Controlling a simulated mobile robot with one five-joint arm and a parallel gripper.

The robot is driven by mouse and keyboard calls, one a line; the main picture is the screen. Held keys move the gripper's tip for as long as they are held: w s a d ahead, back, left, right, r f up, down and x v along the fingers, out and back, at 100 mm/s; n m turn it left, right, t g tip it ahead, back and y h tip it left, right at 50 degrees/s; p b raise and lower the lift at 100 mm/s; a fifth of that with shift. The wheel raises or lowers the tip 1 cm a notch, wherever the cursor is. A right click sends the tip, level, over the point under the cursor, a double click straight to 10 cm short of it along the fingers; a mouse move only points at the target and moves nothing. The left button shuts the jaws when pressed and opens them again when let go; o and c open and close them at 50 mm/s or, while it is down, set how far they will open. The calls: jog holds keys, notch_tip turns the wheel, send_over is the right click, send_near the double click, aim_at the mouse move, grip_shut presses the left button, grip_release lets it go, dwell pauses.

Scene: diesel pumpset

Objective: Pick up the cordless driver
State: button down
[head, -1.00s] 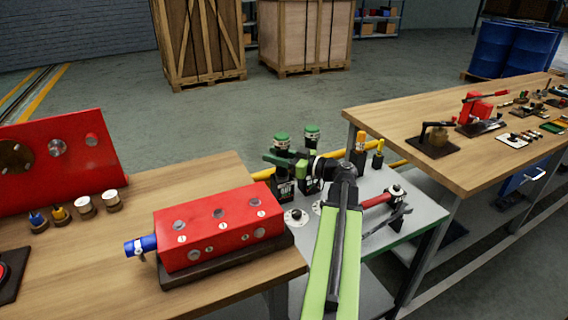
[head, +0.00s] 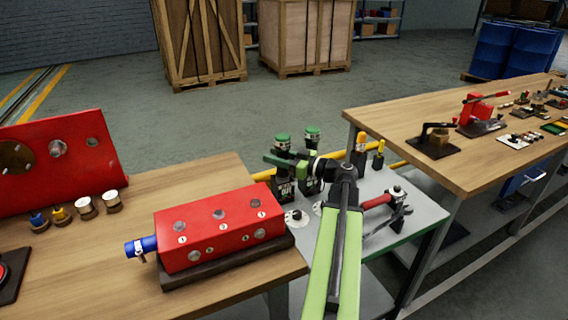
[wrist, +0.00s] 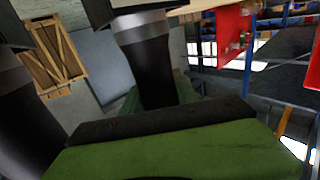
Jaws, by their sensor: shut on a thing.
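The cordless driver (head: 274,160), green and black, is in my gripper (head: 302,163) above the grey cart in the head view. Its green body points left, in front of two dark upright items with green tops. My gripper is shut on it, partly hidden by my own wrist. In the wrist view a large green and black body (wrist: 165,150) fills the bottom, very close to the camera. I cannot tell from the head view how far the driver is above the cart.
Two green-topped upright items (head: 283,138) stand close behind the gripper. A red-handled tool (head: 378,201) and a dark wrench-like tool (head: 394,219) lie on the cart (head: 425,212). A red block (head: 220,231) stands on the left bench; another bench (head: 460,160) is at right.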

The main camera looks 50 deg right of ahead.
notch_tip(320, 180, up, 18)
jog(key=p, duration=1.8)
jog(key=c, duration=1.5)
grip_release()
jog(key=shift+c, duration=0.2)
grip_shut()
